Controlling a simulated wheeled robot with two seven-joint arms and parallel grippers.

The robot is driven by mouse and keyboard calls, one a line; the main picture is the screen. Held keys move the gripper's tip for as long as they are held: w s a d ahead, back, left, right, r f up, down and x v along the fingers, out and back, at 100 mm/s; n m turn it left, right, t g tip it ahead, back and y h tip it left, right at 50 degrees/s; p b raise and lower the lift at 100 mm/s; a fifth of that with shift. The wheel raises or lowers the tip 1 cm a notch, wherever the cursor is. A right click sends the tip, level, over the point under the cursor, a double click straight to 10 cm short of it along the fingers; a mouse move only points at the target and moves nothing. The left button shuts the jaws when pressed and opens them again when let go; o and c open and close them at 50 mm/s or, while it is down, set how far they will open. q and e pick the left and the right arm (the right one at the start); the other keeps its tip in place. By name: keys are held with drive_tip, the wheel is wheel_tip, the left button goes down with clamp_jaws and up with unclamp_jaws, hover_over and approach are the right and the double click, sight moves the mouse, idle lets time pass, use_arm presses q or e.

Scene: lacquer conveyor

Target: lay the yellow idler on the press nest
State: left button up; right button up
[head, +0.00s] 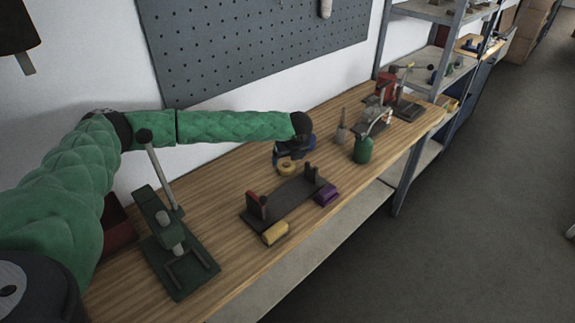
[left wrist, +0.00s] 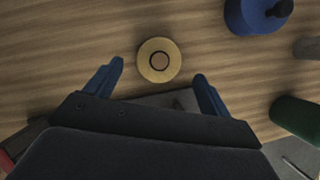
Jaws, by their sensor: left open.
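The yellow idler (head: 287,169), a round disc, lies on the wooden bench below my left gripper (head: 289,158). In the left wrist view the idler (left wrist: 159,47) shows a dark ring around its middle and lies at the gap between the two blue fingertips. My left gripper (left wrist: 158,69) is open, with a finger to each side and nothing held. The dark green lever press stands at the near left of the bench; its nest, which I take to be the low framed part (head: 186,268) at its base, looks empty. My right gripper is not in view.
A dark fixture (head: 287,203) with two uprights stands between idler and bench front, with a yellow block (head: 275,232) and a purple block (head: 327,194) beside it. A green bottle (head: 362,151) stands to the right. A blue knobbed object (left wrist: 252,14) lies near the idler.

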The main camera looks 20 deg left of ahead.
use_arm(q)
drive_tip(key=b+v, duration=0.2)
drive_tip(key=v, duration=0.6)
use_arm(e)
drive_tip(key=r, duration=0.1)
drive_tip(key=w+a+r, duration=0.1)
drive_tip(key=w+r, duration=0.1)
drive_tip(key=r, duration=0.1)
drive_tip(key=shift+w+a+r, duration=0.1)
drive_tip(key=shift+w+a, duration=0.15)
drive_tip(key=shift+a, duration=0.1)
